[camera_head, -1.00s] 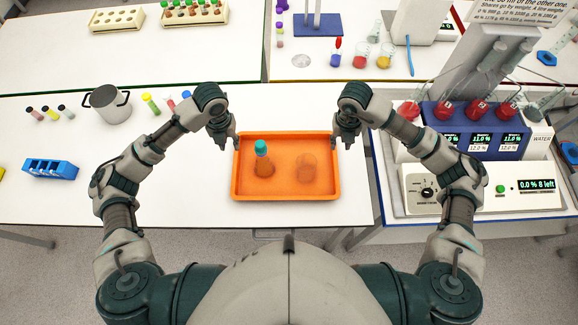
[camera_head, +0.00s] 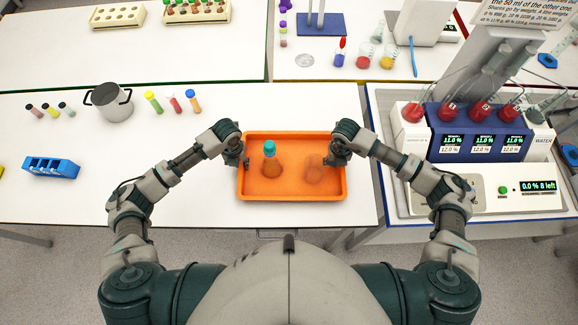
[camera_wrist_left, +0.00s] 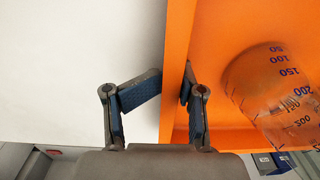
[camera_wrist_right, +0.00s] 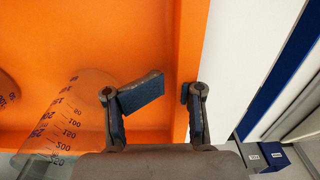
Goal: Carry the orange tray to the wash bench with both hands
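The orange tray (camera_head: 292,197) lies on the white bench directly in front of me. A teal-capped flask (camera_head: 270,165) stands in its left half and a clear glass vessel (camera_head: 314,172) in its right half. My left gripper (camera_head: 243,160) is at the tray's left wall. In the left wrist view its fingers (camera_wrist_left: 170,90) are spread, one over the bench outside and one inside the tray. My right gripper (camera_head: 330,160) is at the right wall. In the right wrist view its fingers (camera_wrist_right: 173,92) are also apart around the wall; contact there is unclear.
A metal pot (camera_head: 110,102), several capped tubes (camera_head: 173,103) and a blue rack (camera_head: 51,167) stand on the bench left of the tray. A dispenser with red-filled flasks (camera_head: 478,130) and a scale (camera_head: 503,188) stand to the right.

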